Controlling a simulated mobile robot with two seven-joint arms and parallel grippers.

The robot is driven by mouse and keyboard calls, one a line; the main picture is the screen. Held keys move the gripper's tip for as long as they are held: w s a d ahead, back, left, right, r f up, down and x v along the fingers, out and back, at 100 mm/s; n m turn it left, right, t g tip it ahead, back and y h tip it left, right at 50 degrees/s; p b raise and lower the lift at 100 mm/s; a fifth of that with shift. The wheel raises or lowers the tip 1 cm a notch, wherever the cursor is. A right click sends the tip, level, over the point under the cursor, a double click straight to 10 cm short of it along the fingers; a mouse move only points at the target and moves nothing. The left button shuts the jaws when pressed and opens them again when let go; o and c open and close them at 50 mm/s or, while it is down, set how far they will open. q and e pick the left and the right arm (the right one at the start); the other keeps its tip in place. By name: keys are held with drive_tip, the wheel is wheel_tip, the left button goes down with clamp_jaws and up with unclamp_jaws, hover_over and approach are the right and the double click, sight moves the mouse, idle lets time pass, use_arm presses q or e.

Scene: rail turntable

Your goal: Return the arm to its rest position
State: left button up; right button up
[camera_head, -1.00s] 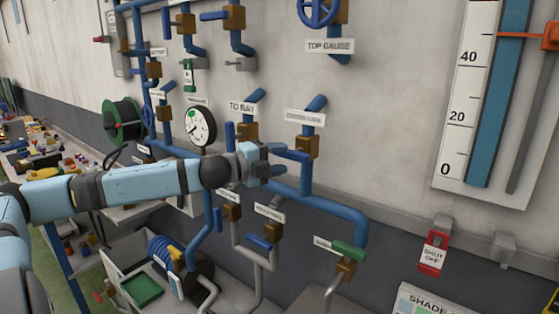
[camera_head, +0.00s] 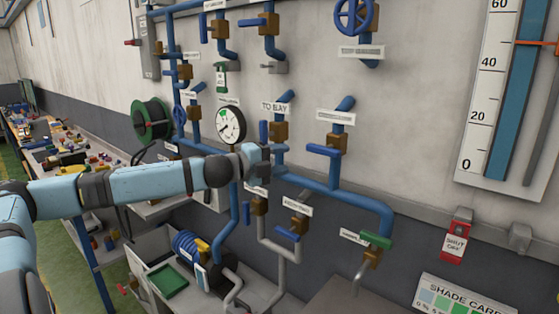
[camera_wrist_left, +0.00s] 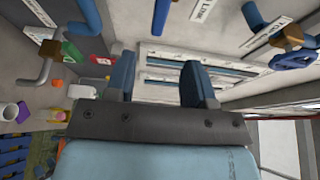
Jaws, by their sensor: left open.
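My left arm reaches in from the left in the head view. My left gripper (camera_head: 262,165) is in front of the blue pipework, just below the TO BAY label (camera_head: 277,107). In the left wrist view, the two blue fingers of the left gripper (camera_wrist_left: 158,85) stand apart with nothing between them. Whether the gripper touches the pipe behind it is hard to tell in the head view. My right gripper is not in view.
Blue pipes with valves (camera_head: 335,150) cover the wall close around the gripper. A round gauge (camera_head: 231,125) and a hose reel (camera_head: 152,120) are mounted there. A cluttered workbench (camera_head: 150,208) stands at left. A red SHUT OFF tag (camera_head: 455,243) hangs at right.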

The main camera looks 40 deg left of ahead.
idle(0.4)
use_arm(q)
drive_tip(key=s+d+f+n+g+y, duration=0.1)
drive_tip(key=s+d+f+n, duration=0.25)
drive_tip(key=f, duration=0.75)
drive_tip(key=s+d+f+n+g+y, duration=0.1)
drive_tip(key=s+d+f+n, duration=0.2)
drive_tip(key=f, duration=0.9)
drive_tip(key=s+d+f+n+g+y, duration=0.1)
drive_tip(key=s+f+n, duration=0.3)
drive_tip(key=f, duration=0.7)
drive_tip(key=s+d+f+n+g, duration=0.1)
drive_tip(key=s+d+f+n, duration=0.3)
drive_tip(key=s+d+f, duration=0.4)
drive_tip(key=s+d+f+n+g, duration=0.2)
drive_tip(key=s+d+f+n, duration=0.3)
drive_tip(key=d, duration=1)
drive_tip(key=s+f, duration=0.3)
